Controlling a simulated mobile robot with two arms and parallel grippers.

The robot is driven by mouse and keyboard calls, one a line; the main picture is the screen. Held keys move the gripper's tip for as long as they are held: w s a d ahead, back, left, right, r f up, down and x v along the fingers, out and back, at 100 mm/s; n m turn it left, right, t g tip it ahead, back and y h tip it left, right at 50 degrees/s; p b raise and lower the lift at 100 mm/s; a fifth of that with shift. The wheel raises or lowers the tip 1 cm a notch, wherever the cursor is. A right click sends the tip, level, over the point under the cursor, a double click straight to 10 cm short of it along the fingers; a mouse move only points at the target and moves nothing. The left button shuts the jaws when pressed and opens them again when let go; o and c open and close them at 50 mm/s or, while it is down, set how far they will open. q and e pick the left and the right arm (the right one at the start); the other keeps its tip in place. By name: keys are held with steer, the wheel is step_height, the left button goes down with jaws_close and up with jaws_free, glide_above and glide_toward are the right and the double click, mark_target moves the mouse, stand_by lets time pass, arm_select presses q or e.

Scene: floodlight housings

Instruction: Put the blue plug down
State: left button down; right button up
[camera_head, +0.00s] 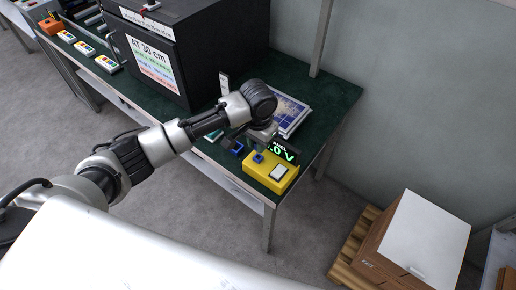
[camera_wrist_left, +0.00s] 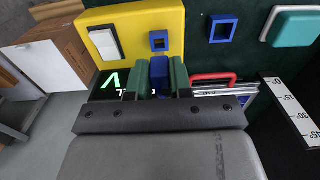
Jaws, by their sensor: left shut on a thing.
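My left gripper (camera_head: 261,147) is above the yellow box (camera_head: 265,171) near the table's right end. In the left wrist view its green-tipped fingers are shut on the blue plug (camera_wrist_left: 159,75). The yellow box (camera_wrist_left: 167,15) there shows a blue square socket (camera_wrist_left: 159,34) in line with the plug; I cannot tell whether they touch. A second blue square holder (camera_wrist_left: 213,32) sits on the dark green table beside the box; it also shows in the head view (camera_head: 238,148). My right gripper is not in view.
A black display (camera_head: 285,151) with green "0 V" digits stands behind the box. A solar panel (camera_head: 290,112) lies behind the arm. A large black cabinet (camera_head: 190,45) stands left. A teal block (camera_wrist_left: 292,28) and a marked ruler (camera_wrist_left: 292,110) are near the holder.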

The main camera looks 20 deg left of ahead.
arm_select(q)
steer(key=shift+f, duration=1.75)
steer(key=shift+f, duration=0.1)
steer(key=c, duration=1)
jaws_free()
step_height(320, 180, up, 12)
steer(key=shift+r, duration=0.15)
